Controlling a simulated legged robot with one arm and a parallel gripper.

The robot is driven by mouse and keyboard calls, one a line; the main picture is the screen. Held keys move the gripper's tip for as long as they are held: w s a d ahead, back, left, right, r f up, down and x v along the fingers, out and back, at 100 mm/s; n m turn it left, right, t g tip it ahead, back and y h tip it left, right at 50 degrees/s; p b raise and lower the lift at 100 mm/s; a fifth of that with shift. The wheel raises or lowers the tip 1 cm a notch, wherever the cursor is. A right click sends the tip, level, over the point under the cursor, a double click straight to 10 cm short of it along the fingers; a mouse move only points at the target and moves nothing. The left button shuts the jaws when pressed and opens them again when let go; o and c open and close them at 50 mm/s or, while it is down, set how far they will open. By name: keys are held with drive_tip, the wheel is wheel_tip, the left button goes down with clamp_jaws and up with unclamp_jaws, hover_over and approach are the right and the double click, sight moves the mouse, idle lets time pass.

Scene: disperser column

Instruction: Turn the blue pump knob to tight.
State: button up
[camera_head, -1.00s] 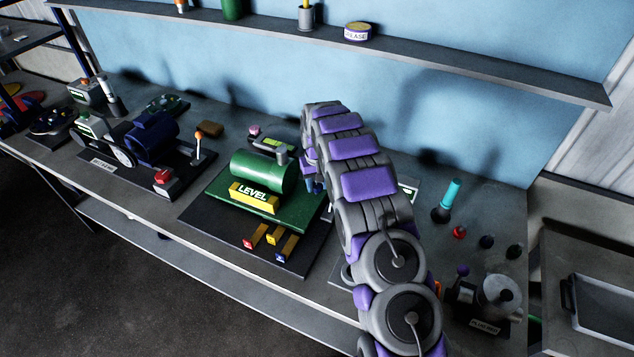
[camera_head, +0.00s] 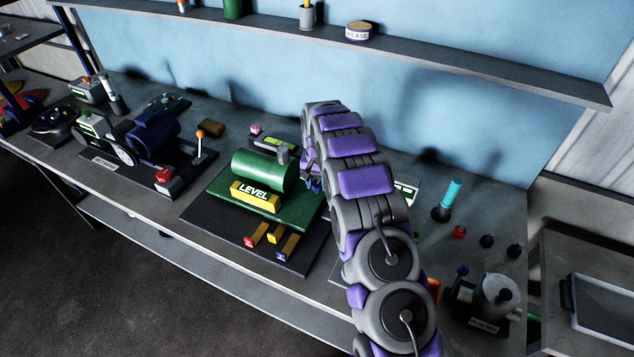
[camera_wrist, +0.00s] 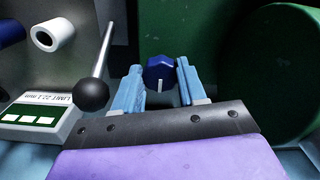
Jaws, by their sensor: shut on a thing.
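The blue pump knob (camera_wrist: 159,70) shows in the wrist view between the light blue fingers of my gripper (camera_wrist: 160,84). A short white mark on its near face points down in the picture. My gripper is shut on the knob, one finger on each side. In the head view my gripper (camera_head: 314,184) is at the right end of the green machine (camera_head: 262,171), and my arm hides most of it. The knob cannot be made out there.
A lever with a black ball (camera_wrist: 91,93) stands close left of my gripper in the wrist view, above a LIMIT box (camera_wrist: 38,122). A large green cylinder (camera_wrist: 287,75) is close on the right. A yellow LEVEL block (camera_head: 255,196) fronts the green machine.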

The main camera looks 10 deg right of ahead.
sight(316, 184)
drive_tip(key=shift+w+r, duration=0.2)
drive_tip(key=o, duration=1.1)
drive_tip(key=shift+s+f, duration=0.1)
drive_tip(key=shift+c, duration=0.2)
wheel_tip(316, 184, up, 17)
drive_tip(key=shift+p, duration=0.3)
drive_tip(key=shift+a, duration=0.1)
